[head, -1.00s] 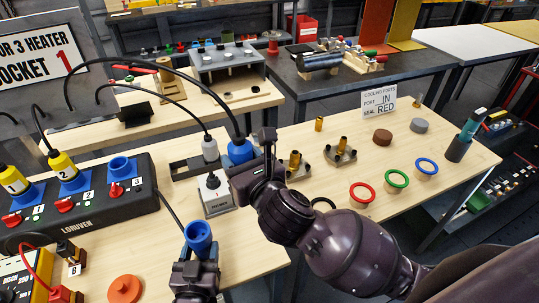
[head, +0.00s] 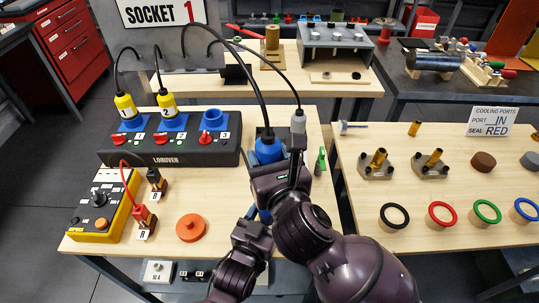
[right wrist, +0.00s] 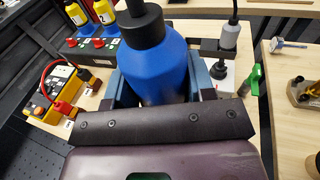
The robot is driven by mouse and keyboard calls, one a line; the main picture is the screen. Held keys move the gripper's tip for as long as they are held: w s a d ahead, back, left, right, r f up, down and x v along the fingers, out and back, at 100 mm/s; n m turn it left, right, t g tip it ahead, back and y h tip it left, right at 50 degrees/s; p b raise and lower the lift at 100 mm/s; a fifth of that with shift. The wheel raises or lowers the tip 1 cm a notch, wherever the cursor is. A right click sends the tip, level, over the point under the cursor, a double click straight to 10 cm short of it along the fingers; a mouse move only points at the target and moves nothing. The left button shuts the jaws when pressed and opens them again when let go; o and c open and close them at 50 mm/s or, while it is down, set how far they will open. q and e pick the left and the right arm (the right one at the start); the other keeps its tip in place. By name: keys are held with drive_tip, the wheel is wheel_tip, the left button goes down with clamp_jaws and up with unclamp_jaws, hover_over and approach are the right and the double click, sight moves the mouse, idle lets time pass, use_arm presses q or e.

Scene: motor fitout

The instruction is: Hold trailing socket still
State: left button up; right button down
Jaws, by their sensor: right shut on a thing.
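In the right wrist view this plug (right wrist: 157,72) stands upright between the jaws. My left gripper (head: 252,232) is just below and left of the right one.
A black socket box (head: 175,147) with two yellow plugs stands left. A yellow test meter (head: 102,207) and orange disc (head: 191,227) lie in front. A grey plug (head: 298,122) stands close right of the blue plug. The right table (head: 370,220) holds coloured rings and brass fittings.

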drive_tip(key=shift+f, duration=2.8)
drive_tip(key=shift+f, duration=2.15)
drive_tip(key=shift+c, duration=2)
unclamp_jaws()
drive_tip(key=v, duration=1.2)
use_arm(q)
drive_tip(key=o, duration=1.1)
